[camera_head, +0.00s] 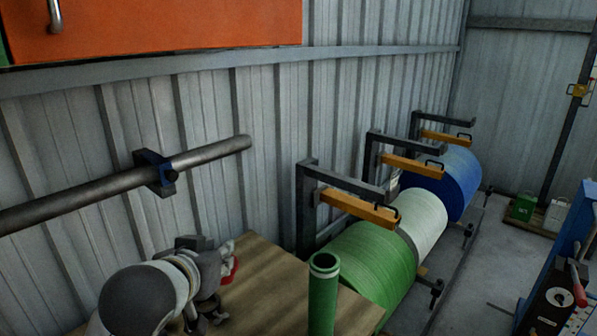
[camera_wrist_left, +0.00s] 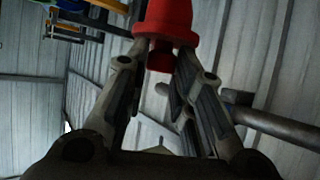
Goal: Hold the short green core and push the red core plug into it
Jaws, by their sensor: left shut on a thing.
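The green core (camera_head: 323,295) is an upright tube at the bottom centre of the head view, with its open top ring showing. Its lower end is cut off by the frame. My left gripper (camera_head: 226,262) is to the left of the core, apart from it, above the wooden bench top. It is shut on the red core plug (camera_head: 232,271), which is mostly hidden behind the fingers in the head view. In the left wrist view the plug (camera_wrist_left: 168,22) sits between the two fingertips, its wide flange beyond them and a narrower stub between them. My right gripper is not in view.
The wooden bench top (camera_head: 270,290) lies under the left gripper. Behind it stand large green (camera_head: 375,260), white (camera_head: 425,218) and blue (camera_head: 455,180) rolls below orange-tipped brackets. A grey bar (camera_head: 90,195) runs along the wall at left. An orange cabinet (camera_head: 160,30) hangs above.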

